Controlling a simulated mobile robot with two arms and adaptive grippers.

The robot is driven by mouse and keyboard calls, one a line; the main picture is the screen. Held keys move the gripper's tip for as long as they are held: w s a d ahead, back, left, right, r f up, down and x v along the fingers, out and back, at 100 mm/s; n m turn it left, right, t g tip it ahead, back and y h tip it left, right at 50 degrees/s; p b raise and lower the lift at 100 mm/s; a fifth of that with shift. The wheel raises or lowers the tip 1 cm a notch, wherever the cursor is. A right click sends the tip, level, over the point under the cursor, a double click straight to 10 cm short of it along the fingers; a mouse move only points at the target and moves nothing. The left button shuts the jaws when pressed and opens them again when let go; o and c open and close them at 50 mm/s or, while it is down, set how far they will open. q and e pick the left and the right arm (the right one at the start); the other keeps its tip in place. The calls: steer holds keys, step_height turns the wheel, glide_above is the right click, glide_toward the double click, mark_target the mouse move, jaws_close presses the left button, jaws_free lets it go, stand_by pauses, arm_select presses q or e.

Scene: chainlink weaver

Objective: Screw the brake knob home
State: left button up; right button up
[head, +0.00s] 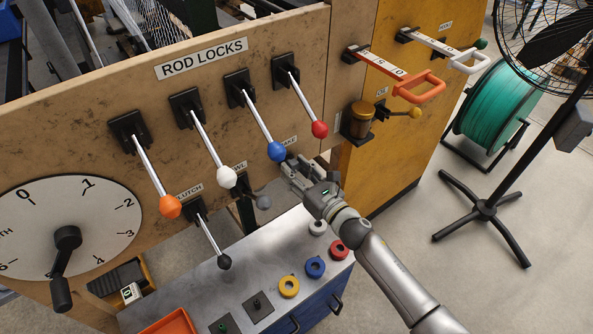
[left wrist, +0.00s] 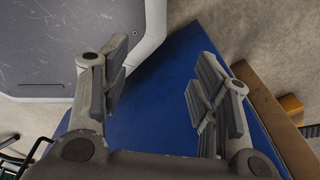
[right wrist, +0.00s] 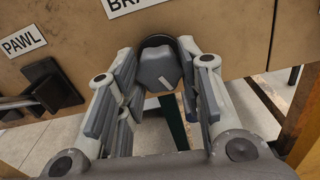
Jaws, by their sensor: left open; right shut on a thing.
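The brake knob (right wrist: 158,66) is a grey, lobed knob, seen in the right wrist view just under the partly cut-off brake label (right wrist: 128,4). My right gripper (right wrist: 157,82) has its fingers on either side of the knob and is shut on it. In the head view my right gripper (head: 287,166) is at the panel beside the blue-tipped rod lever, and it hides the knob. How the knob sits on its thread cannot be seen. My left gripper (left wrist: 160,85) is open and empty in the left wrist view, in front of a blue surface (left wrist: 160,110).
Rod levers with orange (head: 170,206), white (head: 227,176), blue (head: 277,151) and red (head: 319,129) tips stick out close by. The pawl lever's grey knob (head: 263,202) is left of my right gripper. A metal-topped cabinet (head: 215,286) with coloured rings stands below.

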steer(key=m, duration=0.8)
steer(key=shift+m, duration=0.3)
steer(key=m, duration=0.4)
steer(key=shift+s+m+p, duration=0.1)
steer(key=shift+m+p, duration=0.2)
steer(key=shift+p, duration=0.1)
steer(key=m+p, duration=0.1)
steer(key=m, duration=0.3)
steer(key=shift+r, duration=0.1)
steer(key=m, duration=0.5)
steer(key=shift+p, duration=0.4)
steer(key=m, duration=0.4)
steer(key=shift+m+p, duration=0.3)
steer(key=shift+p, duration=0.1)
steer(key=m, duration=0.3)
steer(key=shift+m, duration=2.1)
